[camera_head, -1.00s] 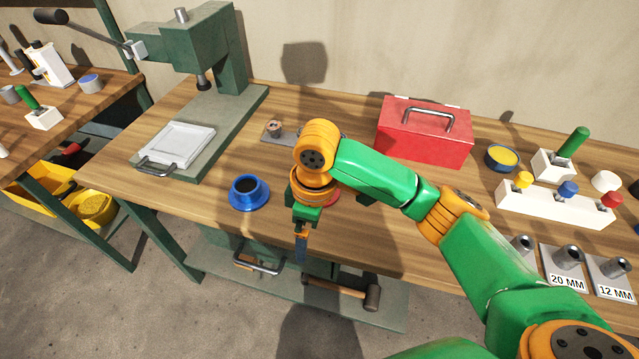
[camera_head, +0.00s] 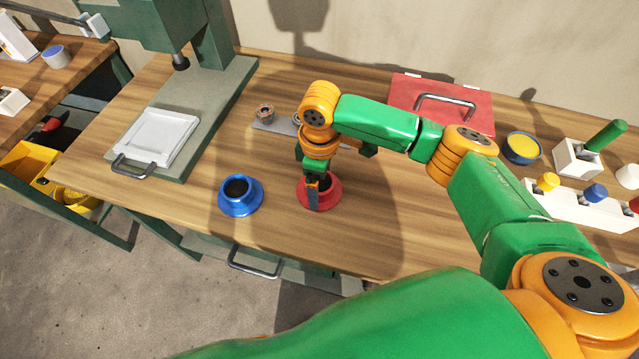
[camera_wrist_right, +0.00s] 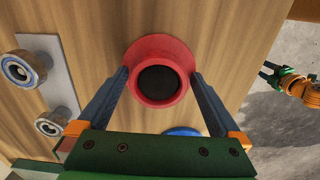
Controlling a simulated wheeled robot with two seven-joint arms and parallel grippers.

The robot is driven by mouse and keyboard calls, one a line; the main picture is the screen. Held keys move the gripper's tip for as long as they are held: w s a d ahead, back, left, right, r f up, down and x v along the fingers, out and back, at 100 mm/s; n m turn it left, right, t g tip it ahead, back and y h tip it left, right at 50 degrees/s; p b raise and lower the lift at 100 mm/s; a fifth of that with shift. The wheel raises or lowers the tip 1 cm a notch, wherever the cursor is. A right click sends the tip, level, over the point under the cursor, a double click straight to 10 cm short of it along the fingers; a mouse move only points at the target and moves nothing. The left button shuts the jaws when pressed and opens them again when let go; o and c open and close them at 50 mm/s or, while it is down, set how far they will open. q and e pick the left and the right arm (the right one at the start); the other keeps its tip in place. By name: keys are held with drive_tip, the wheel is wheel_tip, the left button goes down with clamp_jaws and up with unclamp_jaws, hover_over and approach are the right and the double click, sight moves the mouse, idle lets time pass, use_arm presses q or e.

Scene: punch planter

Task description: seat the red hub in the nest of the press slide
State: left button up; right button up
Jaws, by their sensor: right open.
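The red hub (camera_head: 332,191) stands on the bench, a flanged ring with a dark bore; the wrist view shows it from above (camera_wrist_right: 157,72). My right gripper (camera_head: 312,196) is open at the hub, with one finger on each side of it in the right wrist view (camera_wrist_right: 160,82). A firm grip does not show. The press slide (camera_head: 155,138) is a pale square plate with a front handle, left on the green press base. I cannot make out its nest. My left gripper (camera_wrist_right: 267,71) shows small at the right wrist view's edge, fingers apart and empty.
A blue hub (camera_head: 240,196) stands left of the red one. A grey plate with round metal parts (camera_head: 265,113) lies behind. The press head (camera_head: 150,22) overhangs the base. Bench between hubs and slide is clear.

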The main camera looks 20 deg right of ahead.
drive_tip(key=shift+w+f, duration=0.15)
clamp_jaws()
idle(0.4)
